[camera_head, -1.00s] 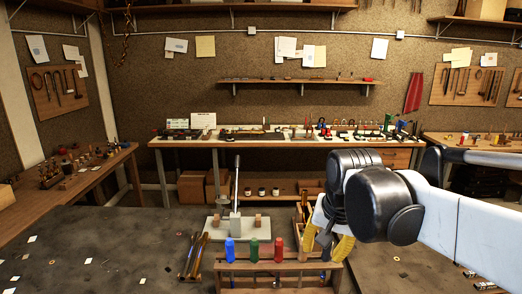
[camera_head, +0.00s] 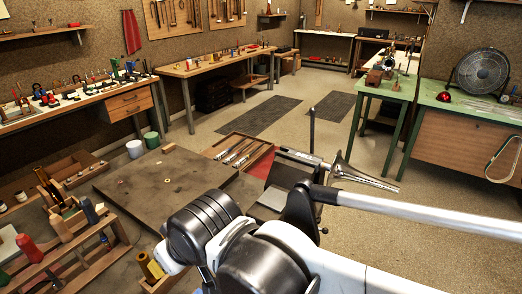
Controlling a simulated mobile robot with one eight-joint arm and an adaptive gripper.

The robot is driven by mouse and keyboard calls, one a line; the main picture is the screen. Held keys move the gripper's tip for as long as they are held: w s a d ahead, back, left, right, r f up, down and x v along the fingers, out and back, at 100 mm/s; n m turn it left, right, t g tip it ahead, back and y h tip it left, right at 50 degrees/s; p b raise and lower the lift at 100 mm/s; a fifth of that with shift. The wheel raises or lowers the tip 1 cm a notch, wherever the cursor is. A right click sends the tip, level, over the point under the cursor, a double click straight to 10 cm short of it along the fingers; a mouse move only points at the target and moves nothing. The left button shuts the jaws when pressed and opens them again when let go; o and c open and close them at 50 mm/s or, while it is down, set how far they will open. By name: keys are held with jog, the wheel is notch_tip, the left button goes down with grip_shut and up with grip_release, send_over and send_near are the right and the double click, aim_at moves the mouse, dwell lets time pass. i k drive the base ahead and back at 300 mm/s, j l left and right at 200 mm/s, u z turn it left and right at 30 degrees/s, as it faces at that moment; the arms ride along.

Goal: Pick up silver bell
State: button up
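An open wooden case (camera_head: 240,150) with metal tools lies left of the bell. A wooden rack (camera_head: 85,268) with colored-handled tools stands at the lower left. The dark bench top (camera_head: 150,195) is mostly clear. A green table (camera_head: 470,112) with a fan stands at the right.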

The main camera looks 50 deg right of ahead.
aim_at(340, 171)
jog(key=l+z, duration=0.15)
jog(key=z, duration=2.15)
